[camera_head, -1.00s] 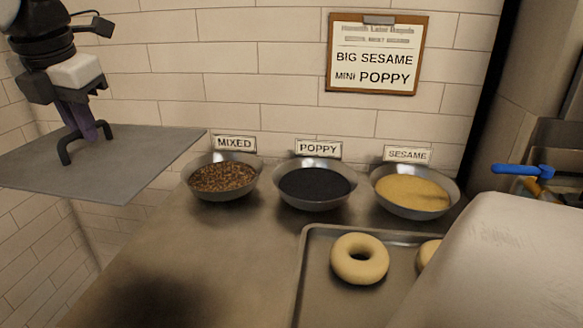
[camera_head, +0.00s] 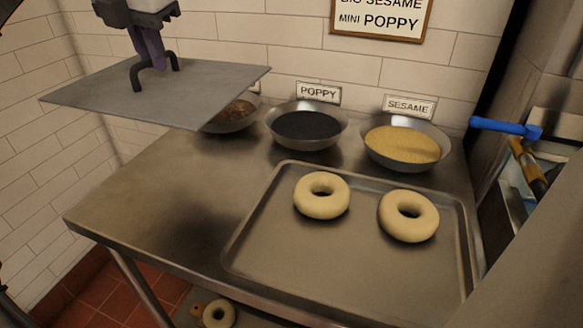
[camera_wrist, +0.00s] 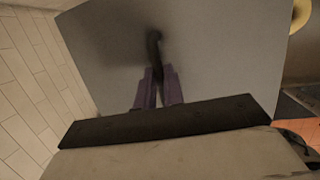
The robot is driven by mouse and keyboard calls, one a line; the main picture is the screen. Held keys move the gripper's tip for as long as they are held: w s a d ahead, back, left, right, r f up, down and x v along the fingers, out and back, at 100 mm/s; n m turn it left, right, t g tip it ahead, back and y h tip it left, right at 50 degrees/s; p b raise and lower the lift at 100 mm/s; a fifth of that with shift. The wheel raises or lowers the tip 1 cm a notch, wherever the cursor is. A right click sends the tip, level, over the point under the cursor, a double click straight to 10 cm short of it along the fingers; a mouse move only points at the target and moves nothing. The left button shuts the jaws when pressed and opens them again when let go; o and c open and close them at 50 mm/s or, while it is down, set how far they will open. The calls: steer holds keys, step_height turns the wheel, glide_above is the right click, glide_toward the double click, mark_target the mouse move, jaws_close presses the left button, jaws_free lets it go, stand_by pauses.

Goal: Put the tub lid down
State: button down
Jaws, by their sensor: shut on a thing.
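The tub lid (camera_head: 100,92) is a flat grey rectangular sheet with a dark arched handle (camera_head: 137,78). My gripper (camera_head: 157,66) is shut on that handle, and the lid hangs roughly level in the air at the upper left. It is over the left back part of the steel table (camera_head: 150,190) and hides part of the mixed-seed bowl. In the wrist view the lid (camera_wrist: 230,60) fills most of the picture, with the handle (camera_wrist: 153,45) between my purple fingers (camera_wrist: 158,88).
Bowls of mixed (camera_head: 232,117), poppy (camera_head: 306,127) and sesame (camera_head: 402,145) seeds stand along the wall. A tray (camera_head: 330,262) with two bagels (camera_head: 322,194) covers the table's right front. The table's left part is clear. A blue-handled valve (camera_head: 505,127) is at the right.

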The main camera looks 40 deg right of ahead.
step_height(320, 180, down, 20)
steer(key=shift+b, duration=1.1)
steer(key=shift+f, duration=0.2)
steer(key=c, duration=1.6)
jaws_free()
steer(key=shift+o, duration=0.5)
steer(key=shift+r, duration=0.1)
